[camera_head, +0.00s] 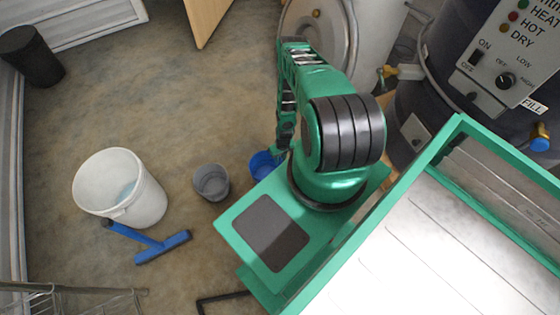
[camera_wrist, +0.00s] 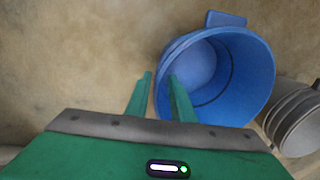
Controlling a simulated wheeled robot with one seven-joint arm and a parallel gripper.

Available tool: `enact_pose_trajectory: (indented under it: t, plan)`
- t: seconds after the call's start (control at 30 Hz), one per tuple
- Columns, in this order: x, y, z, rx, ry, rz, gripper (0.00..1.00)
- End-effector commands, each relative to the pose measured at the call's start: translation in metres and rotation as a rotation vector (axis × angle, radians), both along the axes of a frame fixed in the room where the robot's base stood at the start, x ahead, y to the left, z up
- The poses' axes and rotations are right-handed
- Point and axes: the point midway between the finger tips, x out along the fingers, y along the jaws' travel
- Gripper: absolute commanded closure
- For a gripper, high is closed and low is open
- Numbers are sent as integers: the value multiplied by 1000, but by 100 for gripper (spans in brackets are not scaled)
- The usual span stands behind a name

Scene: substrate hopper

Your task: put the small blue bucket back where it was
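The small blue bucket (camera_head: 262,166) shows on the floor in the head view, partly hidden behind my arm and green base. In the wrist view the blue bucket (camera_wrist: 250,75) has its open mouth facing the camera and a tab at its top edge. My gripper (camera_wrist: 160,76) has one finger outside the bucket's left wall and the other over its mouth, with the rim between them. A small gap shows beside the outer finger, so the fingers look open. Whether either finger touches the wall is hard to tell. In the head view the fingertips are mostly hidden.
A grey bucket (camera_head: 211,182) stands close left of the blue one. A larger white bucket (camera_head: 150,205) and a blue T-shaped tool (camera_head: 163,246) are farther left. A dark cylinder (camera_head: 32,57) is at upper left. Machines stand right. Floor between is clear.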

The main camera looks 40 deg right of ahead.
Motion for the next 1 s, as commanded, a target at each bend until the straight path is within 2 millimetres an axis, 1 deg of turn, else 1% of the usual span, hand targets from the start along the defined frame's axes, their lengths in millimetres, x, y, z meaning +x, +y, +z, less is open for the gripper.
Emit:
enact_pose_trajectory:
  t: [0.17, 0.27, 0.7, 0.9, 1.0]
  plan:
    - [1, -1, 5, 0, -1, 0, 79]
    - [1, -2, 16, -1, -1, 1, 79]
    - [-1, -8, 91, -1, -1, 0, 79]
    - [-1, -10, 114, -1, 0, 0, 79]
    - [-2, -10, 119, 0, 0, 0, 79]
